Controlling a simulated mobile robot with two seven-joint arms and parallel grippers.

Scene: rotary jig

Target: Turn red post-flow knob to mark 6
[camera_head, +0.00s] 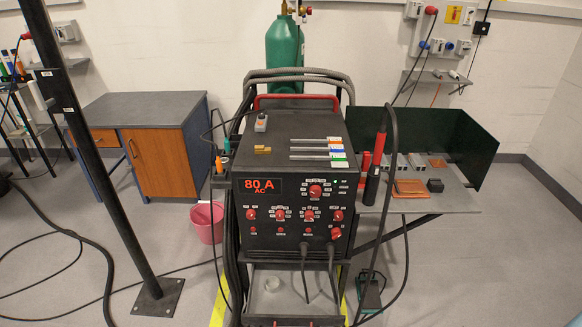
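The black welding machine (262,200) stands on a cart in the middle of the head view, its front panel facing me. Its display (262,186) reads 80 A AC. A larger red knob (316,191) sits right of the display. Below is a row of red knobs: far left (251,214), middle left (280,215), middle right (309,215) and far right (338,215). Smaller red parts lie under them. The labels are too small to read, so I cannot tell which knob is post-flow or its mark. Neither of my grippers is in view.
A dark torch (372,188) with a cable hangs at the machine's right, before a side table (440,203) with a green screen (470,148). A black post (105,160) stands at left. A desk (165,145) and pink bucket (206,222) are behind. Cables cross the floor.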

